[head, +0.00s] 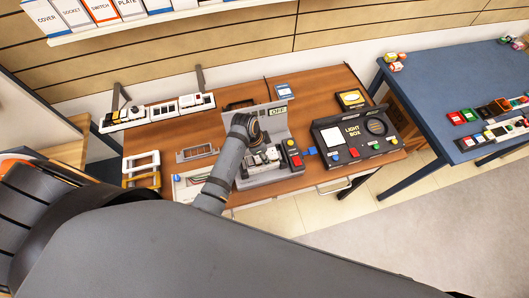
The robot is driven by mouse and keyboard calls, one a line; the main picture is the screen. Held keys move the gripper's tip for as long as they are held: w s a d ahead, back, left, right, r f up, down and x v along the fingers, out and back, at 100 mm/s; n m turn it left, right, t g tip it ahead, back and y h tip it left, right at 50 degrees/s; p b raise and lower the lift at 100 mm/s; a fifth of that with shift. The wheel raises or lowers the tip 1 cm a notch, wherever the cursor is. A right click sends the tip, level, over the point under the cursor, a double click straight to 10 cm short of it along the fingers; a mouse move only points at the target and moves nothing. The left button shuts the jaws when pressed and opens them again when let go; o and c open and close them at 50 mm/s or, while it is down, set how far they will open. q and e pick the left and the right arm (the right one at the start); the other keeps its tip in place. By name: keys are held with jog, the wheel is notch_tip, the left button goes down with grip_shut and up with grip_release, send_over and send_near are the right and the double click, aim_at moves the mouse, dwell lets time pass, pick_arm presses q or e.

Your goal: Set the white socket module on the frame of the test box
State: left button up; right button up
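The grey test box (281,177) stands near the table's front edge, with an "OFF" display on its upright back panel and red and green buttons at its right. One arm comes in from the left, and its gripper (262,160) points down over the test box's base. Small white and dark shapes show at the fingertips, too small to tell whether a module is held. The arm hides part of the box, and I cannot make out its frame. White modules (190,102) sit on a rail at the table's back left; I cannot tell which is the socket. My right gripper is not in view.
A black light box (351,152) stands right of the test box. White and yellow frames (141,161) and a grey vented part (197,152) lie left. A shelf of labelled boxes (73,14) hangs above. A blue table (440,92) with small coloured parts is at the right.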

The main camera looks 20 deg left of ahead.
pick_arm(q)
jog(key=shift+f, duration=0.15)
jog(key=shift+f, duration=0.45)
dwell(0.6)
jog(key=shift+f, duration=0.1)
dwell(0.4)
jog(key=o, duration=1.2)
